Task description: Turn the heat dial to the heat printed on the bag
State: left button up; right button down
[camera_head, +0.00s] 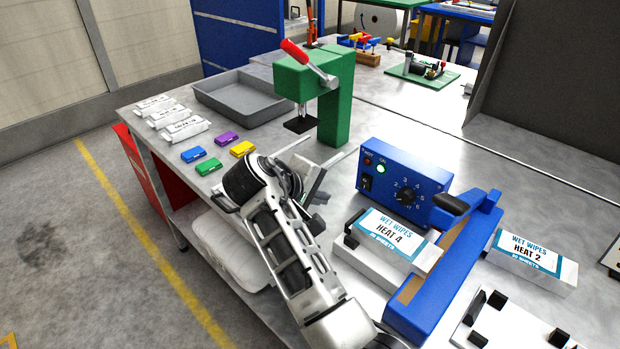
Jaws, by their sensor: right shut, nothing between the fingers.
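A blue control box (400,181) stands on the table behind the sealer. Its front carries a black heat dial (406,196) ringed by small numbers; I cannot tell which number it points at. A white bag printed "WET WIPES HEAT 4" (392,238) lies on the white bed beside the blue sealer arm (446,270). Another bag printed "HEAT 2" (530,261) lies to the right of the arm. My right gripper (322,180) is shut and empty, left of the control box and apart from the dial. Its fingertips are hard to make out. My left gripper is out of view.
A green press (342,105) with a red-handled lever stands behind my right gripper. A grey tray (250,97), small coloured boxes (208,166) and several white packs (186,128) are at left. A white plate with black blocks (508,325) is at front right.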

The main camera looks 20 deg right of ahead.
aim_at(406, 196)
jog(key=k, duration=1.5)
